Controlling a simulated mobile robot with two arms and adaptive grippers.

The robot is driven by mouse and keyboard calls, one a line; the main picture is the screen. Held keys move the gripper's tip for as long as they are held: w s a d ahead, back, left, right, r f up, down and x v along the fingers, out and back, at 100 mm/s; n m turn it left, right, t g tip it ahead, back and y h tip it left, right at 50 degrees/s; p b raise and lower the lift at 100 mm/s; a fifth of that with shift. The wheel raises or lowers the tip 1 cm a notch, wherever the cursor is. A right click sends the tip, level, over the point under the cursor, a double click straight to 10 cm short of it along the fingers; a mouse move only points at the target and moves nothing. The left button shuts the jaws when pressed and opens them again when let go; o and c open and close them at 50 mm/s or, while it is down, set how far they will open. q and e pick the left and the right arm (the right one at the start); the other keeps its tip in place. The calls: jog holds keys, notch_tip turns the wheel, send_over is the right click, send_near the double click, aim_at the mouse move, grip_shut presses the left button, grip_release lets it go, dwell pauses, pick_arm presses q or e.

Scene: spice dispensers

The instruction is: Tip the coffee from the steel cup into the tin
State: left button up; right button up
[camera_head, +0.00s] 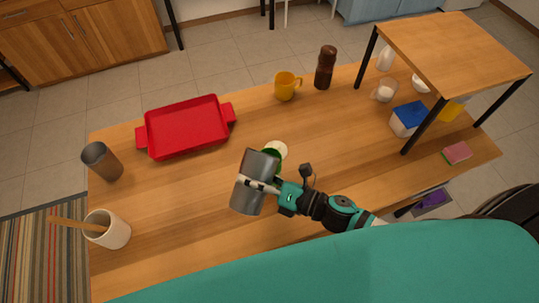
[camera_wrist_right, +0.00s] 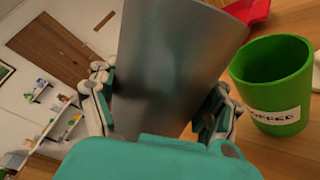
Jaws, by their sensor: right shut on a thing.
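My right gripper (camera_head: 263,186) is shut around the steel cup (camera_head: 253,196), a grey metal cylinder held tilted above the table. In the right wrist view the cup (camera_wrist_right: 175,65) fills the middle, between the two fingers of the gripper (camera_wrist_right: 155,108). The tin (camera_wrist_right: 275,92) is green, open-topped and upright on the table, with a white label lettered in black. It stands to the right of the cup in that view. In the head view the cup mostly hides the tin. The coffee is not visible. My left gripper is not in view.
A red tray (camera_head: 186,127) lies behind the cup on the wooden table (camera_head: 180,215). A yellow mug (camera_head: 286,86) and a brown grinder (camera_head: 325,68) stand farther back. A second metal cup (camera_head: 102,161) and a pot with a wooden utensil (camera_head: 108,230) stand at the left.

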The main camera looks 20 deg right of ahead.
aim_at(257, 164)
jog(key=shift+a+f+m, duration=0.1)
jog(key=shift+f+m, duration=0.2)
jog(key=shift+f, duration=0.05)
jog(key=shift+f, duration=0.15)
jog(key=shift+m, duration=0.4)
jog(key=shift+r+m+p, duration=0.5)
jog(key=shift+r+p, duration=0.05)
jog(key=shift+p, duration=0.3)
jog(key=shift+w+d+r+m+p, duration=0.55)
jog(key=shift+m+p, duration=0.25)
jog(key=shift+p, duration=0.25)
jog(key=shift+w+d+r+m+g+y+p, duration=0.2)
jog(key=shift+w+r+m+g+y+p, duration=0.1)
jog(key=shift+r+m+p, duration=0.4)
jog(key=shift+w+d+r+m+g+y+p, duration=0.2)
jog(key=shift+r+m+g+p, duration=0.15)
jog(key=shift+m+p, duration=0.55)
dwell(0.5)
jog(key=shift+w+d+r+m+p, duration=0.25)
jog(key=shift+r+m+p, duration=0.25)
jog(key=shift+m+p, duration=0.3)
dwell(0.7)
jog(key=shift+w+d+r+m+p, duration=0.35)
jog(key=shift+w+m+p, duration=0.1)
jog(key=shift+m, duration=0.35)
dwell(0.8)
